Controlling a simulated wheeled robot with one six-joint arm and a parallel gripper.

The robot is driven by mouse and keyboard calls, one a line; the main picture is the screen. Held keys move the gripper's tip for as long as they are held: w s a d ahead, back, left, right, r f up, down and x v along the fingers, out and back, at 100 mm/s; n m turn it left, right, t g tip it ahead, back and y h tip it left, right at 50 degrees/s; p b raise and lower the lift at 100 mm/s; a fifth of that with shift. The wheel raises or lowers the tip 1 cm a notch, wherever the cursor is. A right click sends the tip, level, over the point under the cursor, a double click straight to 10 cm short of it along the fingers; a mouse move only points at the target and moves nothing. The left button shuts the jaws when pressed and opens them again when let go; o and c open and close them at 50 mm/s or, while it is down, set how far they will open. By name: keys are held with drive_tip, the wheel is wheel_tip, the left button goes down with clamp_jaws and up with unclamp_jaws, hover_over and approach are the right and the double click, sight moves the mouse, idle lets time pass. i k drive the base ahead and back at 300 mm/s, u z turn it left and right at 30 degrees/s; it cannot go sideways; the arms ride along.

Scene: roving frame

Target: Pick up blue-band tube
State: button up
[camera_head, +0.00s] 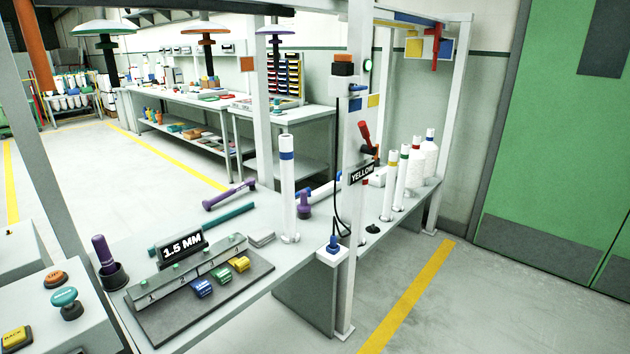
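A tall white tube with a blue band near its top (288,190) stands upright on the grey workbench (262,205), right of the middle of the bench. Its lower end sits in a small light foot. Another white tube with a blue end (322,190) lies behind it, partly hidden by the post. My gripper is not in view.
A purple peg (304,205) is close beside the tube. Push-buttons (66,300) are front left.

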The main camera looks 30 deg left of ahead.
sight(285, 142)
drive_tip(key=i, duration=1.65)
drive_tip(key=u, duration=2.2)
drive_tip(key=i, duration=0.5)
drive_tip(key=z, duration=0.1)
